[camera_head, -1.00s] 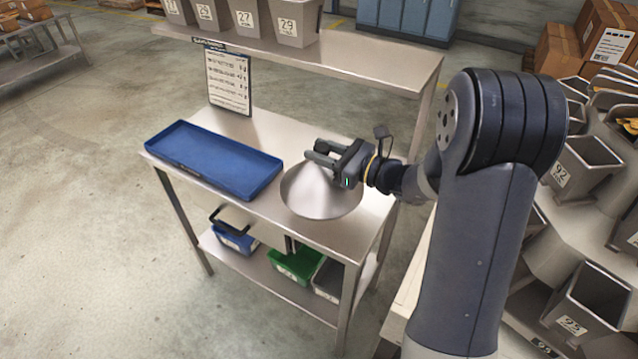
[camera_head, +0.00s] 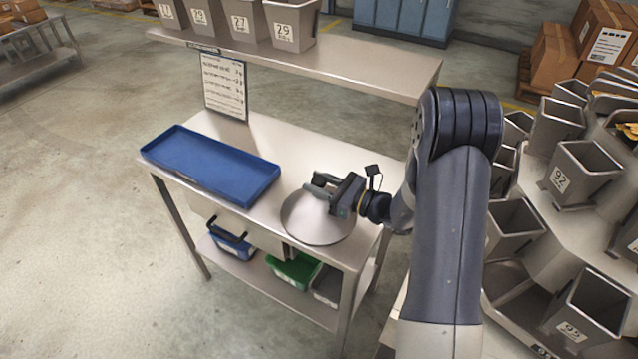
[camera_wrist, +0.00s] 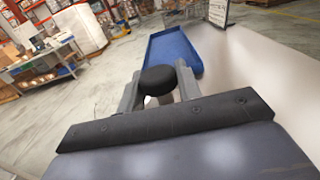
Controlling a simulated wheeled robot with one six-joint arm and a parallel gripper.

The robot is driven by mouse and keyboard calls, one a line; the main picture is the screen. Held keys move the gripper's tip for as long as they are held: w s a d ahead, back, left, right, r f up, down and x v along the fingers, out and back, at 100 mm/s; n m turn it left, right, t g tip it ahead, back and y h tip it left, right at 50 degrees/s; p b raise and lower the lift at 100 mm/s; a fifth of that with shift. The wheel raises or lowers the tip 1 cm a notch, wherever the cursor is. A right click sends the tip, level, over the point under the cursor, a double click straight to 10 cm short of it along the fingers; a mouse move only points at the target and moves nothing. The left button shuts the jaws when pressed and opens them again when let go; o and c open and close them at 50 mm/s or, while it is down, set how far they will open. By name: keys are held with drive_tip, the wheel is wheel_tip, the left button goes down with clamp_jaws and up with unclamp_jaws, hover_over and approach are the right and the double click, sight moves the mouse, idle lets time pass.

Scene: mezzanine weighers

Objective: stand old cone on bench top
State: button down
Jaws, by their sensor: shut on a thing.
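The old cone (camera_head: 316,225) is a grey metal cone with a wide round base, over the right part of the bench top (camera_head: 262,135). My gripper (camera_head: 322,187) is above it, shut on its upper end. In the wrist view a black round knob (camera_wrist: 157,79) sits between the two fingers (camera_wrist: 157,92), with a pale part below it. The cone looks about upright. I cannot tell whether its base touches the bench top or hangs just above it. My gripper hides part of the cone's top.
A blue tray (camera_head: 262,190) lies on the bench left of the cone. A notice board (camera_head: 224,86) stands behind it. A shelf with grey bins (camera_head: 292,28) runs above the back. Blue (camera_head: 232,243) and green (camera_head: 294,270) bins sit below. Racked bins (camera_head: 580,170) stand at right.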

drive_tip(key=shift+f, duration=0.15)
drive_tip(key=shift+f, duration=0.1)
drive_tip(key=c, duration=1)
unclamp_jaws()
drive_tip(key=shift+d, duration=0.1)
drive_tip(key=b+v, duration=0.2)
drive_tip(key=v, duration=1)
